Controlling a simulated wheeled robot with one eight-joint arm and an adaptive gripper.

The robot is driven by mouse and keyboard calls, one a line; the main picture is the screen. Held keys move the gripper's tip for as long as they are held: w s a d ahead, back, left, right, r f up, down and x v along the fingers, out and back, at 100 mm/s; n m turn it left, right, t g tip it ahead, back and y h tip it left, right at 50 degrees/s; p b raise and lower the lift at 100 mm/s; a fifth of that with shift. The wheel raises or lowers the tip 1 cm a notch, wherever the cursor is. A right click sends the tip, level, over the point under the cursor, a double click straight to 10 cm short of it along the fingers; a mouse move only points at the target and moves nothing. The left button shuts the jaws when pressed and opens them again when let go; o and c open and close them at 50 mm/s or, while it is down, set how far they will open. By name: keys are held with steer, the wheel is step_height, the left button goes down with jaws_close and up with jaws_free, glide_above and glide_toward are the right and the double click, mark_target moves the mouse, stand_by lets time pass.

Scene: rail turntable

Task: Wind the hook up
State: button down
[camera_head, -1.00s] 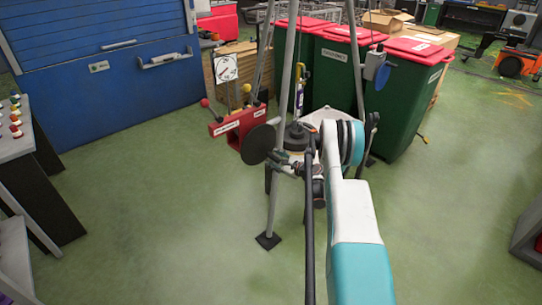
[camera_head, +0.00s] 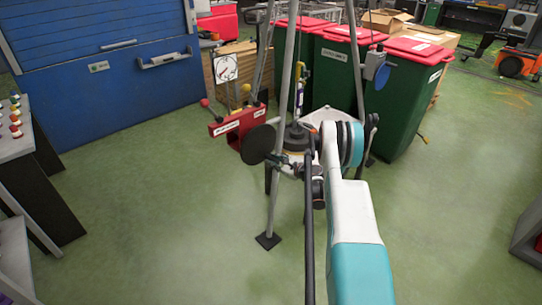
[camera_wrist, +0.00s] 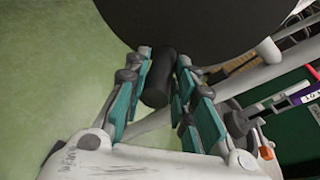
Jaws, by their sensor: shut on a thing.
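My gripper (camera_wrist: 163,62) is shut on a short black cylindrical handle (camera_wrist: 159,78), its teal-padded fingers on either side of it. The handle sits by a large dark disc (camera_wrist: 195,22) at the top of the wrist view. In the head view the dark disc (camera_head: 258,145) stands by a leg of a grey tripod frame (camera_head: 275,195), with my gripper (camera_head: 281,163) at its right. A slim yellow and purple piece (camera_head: 300,88) hangs inside the frame above a dark round weight (camera_head: 297,136). I cannot make out the hook clearly.
A red labelled bar (camera_head: 240,126) with lever knobs and a white dial (camera_head: 226,68) stand left of the frame. Green bins (camera_head: 333,78) with red lids are close behind. A button console (camera_head: 15,135) is at far left. The green floor in front is clear.

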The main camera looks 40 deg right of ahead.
steer(key=shift+a+f+m+y, duration=0.2)
steer(key=shift+a+f+m, duration=0.05)
steer(key=shift+a+m, duration=0.25)
steer(key=shift+a+f+m+y, duration=0.2)
steer(key=shift+a+m, duration=0.2)
steer(key=shift+a, duration=0.15)
steer(key=a+m, duration=0.1)
steer(key=a+m+y, duration=0.1)
steer(key=shift+s+a+f+m, duration=0.1)
steer(key=shift+s+a+m, duration=0.05)
steer(key=shift+a+m, duration=0.25)
steer(key=a+m, duration=0.1)
steer(key=a+m+y, duration=0.1)
steer(key=m, duration=0.1)
steer(key=shift+a+r, duration=0.3)
steer(key=shift+r, duration=0.1)
